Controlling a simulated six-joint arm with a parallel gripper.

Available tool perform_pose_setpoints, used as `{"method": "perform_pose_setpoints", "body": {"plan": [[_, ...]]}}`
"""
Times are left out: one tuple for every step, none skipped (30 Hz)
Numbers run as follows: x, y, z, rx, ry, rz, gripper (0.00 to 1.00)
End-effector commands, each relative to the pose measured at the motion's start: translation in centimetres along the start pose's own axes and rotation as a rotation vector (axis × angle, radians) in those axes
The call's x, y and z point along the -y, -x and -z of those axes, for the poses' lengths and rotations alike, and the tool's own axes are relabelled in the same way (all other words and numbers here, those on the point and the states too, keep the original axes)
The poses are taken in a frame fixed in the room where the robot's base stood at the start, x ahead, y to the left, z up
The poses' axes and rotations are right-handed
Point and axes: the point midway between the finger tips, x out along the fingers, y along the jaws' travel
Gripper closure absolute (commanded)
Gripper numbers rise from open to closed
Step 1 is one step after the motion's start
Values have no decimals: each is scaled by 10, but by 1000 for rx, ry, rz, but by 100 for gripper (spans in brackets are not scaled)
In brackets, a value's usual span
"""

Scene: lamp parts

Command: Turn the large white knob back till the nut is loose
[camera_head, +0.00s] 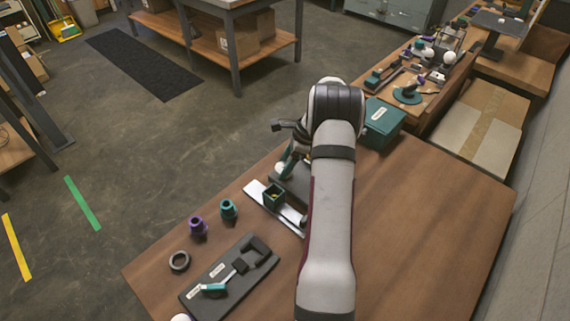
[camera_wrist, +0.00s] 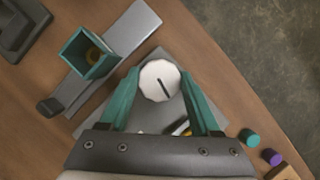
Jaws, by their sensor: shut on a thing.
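The large white knob (camera_wrist: 160,80) is in the middle of the wrist view, round and faceted, with a dark line across its face. My gripper (camera_wrist: 160,74) has its teal fingers on both sides of the knob and is shut on it. In the head view the knob (camera_head: 281,168) is a small pale shape partly hidden by my gripper (camera_head: 287,160). A teal square socket (camera_wrist: 88,52) stands on a grey metal bar (camera_wrist: 130,27) beside the knob; something brass-coloured shows inside. It also shows in the head view (camera_head: 273,195). I cannot make out the nut.
A green box (camera_head: 382,122) stands behind my arm. The table's right side is clear.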

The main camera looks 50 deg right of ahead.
Motion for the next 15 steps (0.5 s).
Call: {"method": "perform_pose_setpoints", "body": {"plan": [[0,0,0,0,0,0,92],[0,0,0,0,0,0,92],[0,0,0,0,1,0,92],[0,0,0,0,2,-1,92],[0,0,0,0,4,-2,92],[0,0,0,0,9,-5,92],[0,0,0,0,14,-7,92],[0,0,0,0,20,-10,92],[0,0,0,0,31,-14,92],[1,1,0,0,42,-18,92],[0,0,0,0,54,-24,92],[0,0,0,-1,74,-32,92],[1,0,0,-1,90,-39,92],[1,0,0,-1,107,-47,92],[1,0,0,-2,134,-59,92]]}}
